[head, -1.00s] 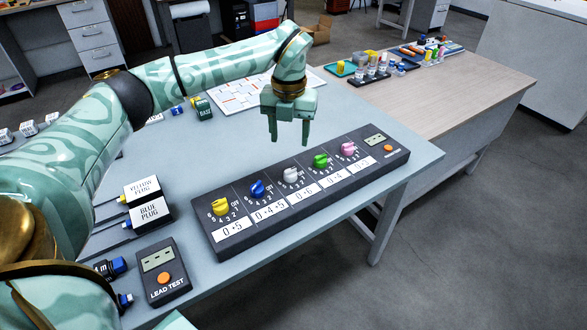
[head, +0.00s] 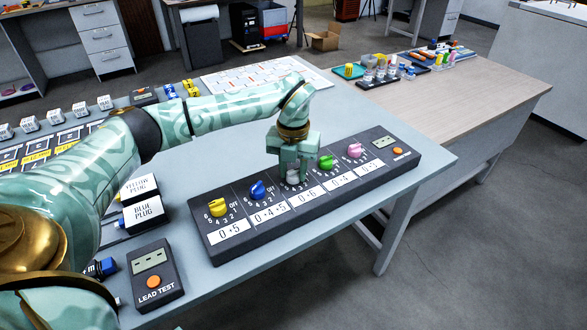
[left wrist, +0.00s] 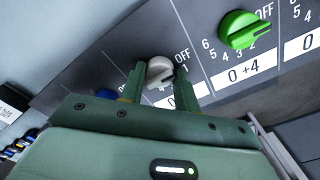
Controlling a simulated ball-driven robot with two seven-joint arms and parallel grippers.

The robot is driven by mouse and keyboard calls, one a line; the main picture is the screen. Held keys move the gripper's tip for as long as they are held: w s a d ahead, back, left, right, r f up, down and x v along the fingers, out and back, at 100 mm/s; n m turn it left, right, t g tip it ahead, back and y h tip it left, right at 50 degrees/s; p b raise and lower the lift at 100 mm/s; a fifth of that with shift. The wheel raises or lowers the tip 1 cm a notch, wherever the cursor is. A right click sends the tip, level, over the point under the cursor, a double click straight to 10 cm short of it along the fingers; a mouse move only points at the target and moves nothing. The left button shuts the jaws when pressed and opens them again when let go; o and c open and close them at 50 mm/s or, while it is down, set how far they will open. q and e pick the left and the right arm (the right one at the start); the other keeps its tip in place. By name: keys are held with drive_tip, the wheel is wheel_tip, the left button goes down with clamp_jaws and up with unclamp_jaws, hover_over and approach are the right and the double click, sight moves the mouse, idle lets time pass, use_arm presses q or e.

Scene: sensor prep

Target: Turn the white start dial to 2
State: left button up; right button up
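The white start dial (head: 292,177) is the middle knob on the dark dial panel (head: 340,184), above the label 0→6. In the left wrist view the white dial (left wrist: 160,72) shows between my left gripper's fingertips (left wrist: 158,76). In the head view my left gripper (head: 294,176) points down over the dial, fingers apart on either side of it and partly hiding it. Whether the fingers touch the dial I cannot tell. The dial's exact setting is hidden. My right gripper is not in view.
Blue (head: 258,190) and yellow (head: 218,206) dials stand left of the white one, green (head: 326,163) and pink (head: 355,151) dials right. A lead tester (head: 154,275) and plug blocks (head: 141,212) lie at the left. A wooden table (head: 460,98) stands behind.

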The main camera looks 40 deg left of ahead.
use_arm(q)
drive_tip(key=shift+c, duration=0.9)
drive_tip(key=shift+r, duration=0.1)
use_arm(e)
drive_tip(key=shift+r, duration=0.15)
use_arm(q)
drive_tip(key=shift+r+m+p, duration=0.2)
drive_tip(key=shift+m+p, duration=0.6)
drive_tip(key=shift+p, duration=0.25)
drive_tip(key=m+p, duration=0.5)
drive_tip(key=m, duration=0.1)
drive_tip(key=shift+m+p, duration=0.4)
drive_tip(key=shift+f+m+p, duration=0.2)
drive_tip(key=shift+m+p, duration=0.5)
drive_tip(key=shift+m, duration=0.9)
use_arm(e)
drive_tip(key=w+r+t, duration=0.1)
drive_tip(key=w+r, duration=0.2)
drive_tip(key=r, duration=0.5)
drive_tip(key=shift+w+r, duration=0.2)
use_arm(q)
drive_tip(key=shift+m, duration=0.3)
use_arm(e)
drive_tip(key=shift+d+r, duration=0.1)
